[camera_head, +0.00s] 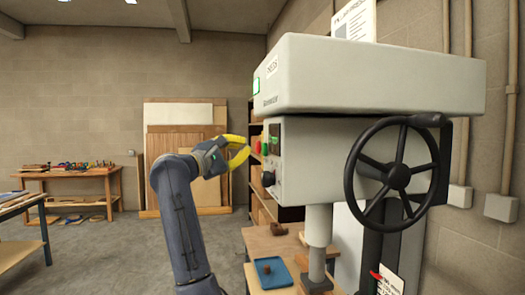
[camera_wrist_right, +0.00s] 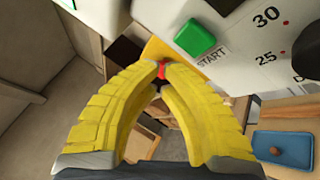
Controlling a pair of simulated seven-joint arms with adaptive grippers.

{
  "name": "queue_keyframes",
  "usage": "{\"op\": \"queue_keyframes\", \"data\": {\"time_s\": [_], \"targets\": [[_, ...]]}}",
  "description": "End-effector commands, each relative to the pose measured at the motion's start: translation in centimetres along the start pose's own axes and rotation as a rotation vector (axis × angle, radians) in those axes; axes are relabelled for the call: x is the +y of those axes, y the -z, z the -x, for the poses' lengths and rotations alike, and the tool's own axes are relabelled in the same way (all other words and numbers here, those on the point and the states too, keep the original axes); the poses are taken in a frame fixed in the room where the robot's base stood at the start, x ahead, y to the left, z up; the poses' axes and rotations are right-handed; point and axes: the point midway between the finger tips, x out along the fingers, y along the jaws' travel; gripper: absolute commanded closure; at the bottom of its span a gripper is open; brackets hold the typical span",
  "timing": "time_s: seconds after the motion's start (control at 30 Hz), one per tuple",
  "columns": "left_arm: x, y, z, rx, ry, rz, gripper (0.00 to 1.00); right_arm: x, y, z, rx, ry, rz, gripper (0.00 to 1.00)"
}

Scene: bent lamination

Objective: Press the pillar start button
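The green start button (camera_wrist_right: 195,37), with the word START beside it, sits on the white control panel in the right wrist view. In the head view the green button (camera_head: 265,148) shows on the left face of the grey drill press (camera_head: 340,150). My right gripper (camera_head: 247,149) has yellow fingers drawn together at the tips, just left of that panel. In the wrist view the fingertips (camera_wrist_right: 160,72) lie below and left of the green button, in front of a red button (camera_wrist_right: 162,69) on a yellow plate. Whether they touch anything is unclear. My left gripper is out of view.
A black knob (camera_head: 268,179) sits low on the panel, and a black handwheel (camera_head: 398,172) is at the right. A blue tray (camera_head: 285,273) lies on the wooden bench below. Open floor lies to the left.

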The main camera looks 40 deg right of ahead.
Motion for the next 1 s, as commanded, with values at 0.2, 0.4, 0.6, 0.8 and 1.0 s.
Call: {"op": "queue_keyframes", "data": {"time_s": [0.2,0.4,0.6,0.8,1.0], "targets": [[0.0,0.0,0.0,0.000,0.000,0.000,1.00,0.8,0.8,1.5,0.001,-0.001,0.003,1.00],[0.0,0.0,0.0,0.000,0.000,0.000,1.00,1.3,1.3,2.4,0.001,-0.001,0.000,1.00],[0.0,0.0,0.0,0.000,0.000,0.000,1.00,1.3,1.3,2.4,0.000,-0.001,0.000,1.00],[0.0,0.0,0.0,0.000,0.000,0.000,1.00,1.3,1.3,2.4,0.000,-0.001,0.001,1.00],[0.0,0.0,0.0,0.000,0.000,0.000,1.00,1.3,1.3,2.4,0.000,-0.001,0.003,1.00]]}}
